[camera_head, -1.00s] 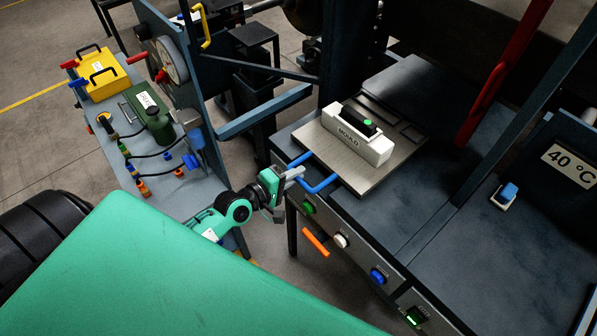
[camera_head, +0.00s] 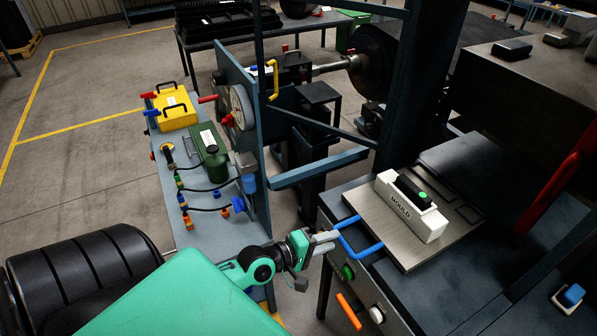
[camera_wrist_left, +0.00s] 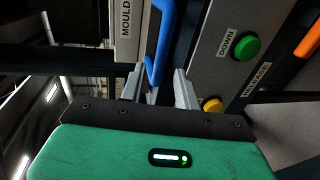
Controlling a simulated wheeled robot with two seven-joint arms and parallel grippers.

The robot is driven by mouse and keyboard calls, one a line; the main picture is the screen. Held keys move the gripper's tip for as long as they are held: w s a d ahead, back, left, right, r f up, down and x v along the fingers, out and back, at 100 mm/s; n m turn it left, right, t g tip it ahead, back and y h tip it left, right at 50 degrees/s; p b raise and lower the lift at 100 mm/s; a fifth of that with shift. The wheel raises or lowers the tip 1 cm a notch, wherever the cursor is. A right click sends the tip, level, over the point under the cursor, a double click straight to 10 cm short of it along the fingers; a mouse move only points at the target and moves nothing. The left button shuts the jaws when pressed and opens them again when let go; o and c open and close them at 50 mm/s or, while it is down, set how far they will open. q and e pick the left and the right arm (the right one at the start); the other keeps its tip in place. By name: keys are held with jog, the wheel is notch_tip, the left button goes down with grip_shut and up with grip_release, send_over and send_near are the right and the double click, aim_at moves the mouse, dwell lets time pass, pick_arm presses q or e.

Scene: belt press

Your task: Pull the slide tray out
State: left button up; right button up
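The slide tray (camera_head: 401,241) is a flat grey metal plate on the dark press bed, with a blue loop handle (camera_head: 357,252) at its front edge. A white block labelled MOULD (camera_head: 405,212), with a black top piece (camera_head: 412,190), sits on the tray. My left gripper (camera_head: 327,241) is at the handle's front left part. In the left wrist view its two grey fingers (camera_wrist_left: 158,90) stand apart, with the blue handle (camera_wrist_left: 163,50) running between them. Gaps show beside the bar, though its far end is partly hidden. My right gripper is not in view.
A red bar (camera_head: 553,190) stands at right. A side bench (camera_head: 215,228) with a yellow box (camera_head: 176,110) is at left.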

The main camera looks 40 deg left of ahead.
pick_arm(q)
jog(key=b+v, duration=0.2)
jog(key=v, duration=0.7)
jog(key=shift+s+a+b, duration=0.15)
jog(key=shift+s+b, duration=0.2)
jog(key=shift+b, duration=0.05)
